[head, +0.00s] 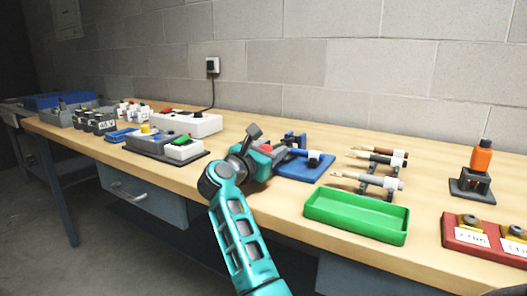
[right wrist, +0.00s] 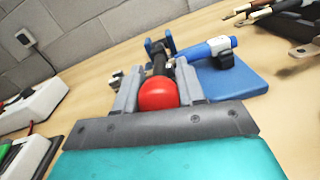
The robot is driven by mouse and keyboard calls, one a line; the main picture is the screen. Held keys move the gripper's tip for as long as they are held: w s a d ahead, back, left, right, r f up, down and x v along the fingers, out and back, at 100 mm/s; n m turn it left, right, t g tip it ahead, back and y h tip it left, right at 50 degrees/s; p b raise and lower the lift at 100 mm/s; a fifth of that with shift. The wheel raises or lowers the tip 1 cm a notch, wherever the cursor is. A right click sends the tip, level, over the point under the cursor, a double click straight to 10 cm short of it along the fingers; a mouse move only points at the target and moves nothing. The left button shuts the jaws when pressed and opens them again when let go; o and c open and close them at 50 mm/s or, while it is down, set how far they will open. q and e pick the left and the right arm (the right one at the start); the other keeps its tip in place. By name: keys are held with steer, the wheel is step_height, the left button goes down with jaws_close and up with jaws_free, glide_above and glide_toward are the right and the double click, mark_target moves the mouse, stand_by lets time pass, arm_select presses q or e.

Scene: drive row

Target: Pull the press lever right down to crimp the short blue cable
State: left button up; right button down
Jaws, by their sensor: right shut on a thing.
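My right gripper (head: 268,152) is shut on the red ball knob (right wrist: 158,95) of the press lever, with a finger on each side of it. The dark lever shaft (right wrist: 160,63) runs from the knob back to the blue press bracket (right wrist: 151,47). How far down the lever stands is hard to tell. The press has a blue base plate (head: 303,168), also in the right wrist view (right wrist: 240,87). The short blue cable (right wrist: 205,50), with a pale end, lies across the press beside the lever, at a black holder. My left gripper is not in view.
An empty green tray (head: 357,219) and a rack of cables (head: 372,170) stand right of the press. An orange-topped item (head: 482,157) and a red tray (head: 486,238) are further right. Left are a grey-and-white control box (head: 183,150) and a white power strip (head: 200,124).

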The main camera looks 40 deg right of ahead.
steer(key=shift+a+f+b, duration=0.15)
steer(key=shift+f+b, duration=0.3)
steer(key=shift+f, duration=0.5)
steer(key=c, duration=0.8)
jaws_free()
steer(key=shift+d, duration=0.2)
steer(key=shift+o, duration=0.2)
steer(key=shift+r, duration=0.2)
steer(key=shift+a, duration=0.25)
steer(key=p+v, duration=0.1)
steer(key=v, duration=1.1)
steer(key=shift+s+a, duration=0.1)
steer(key=shift+a, duration=0.1)
steer(key=shift+o, duration=0.2)
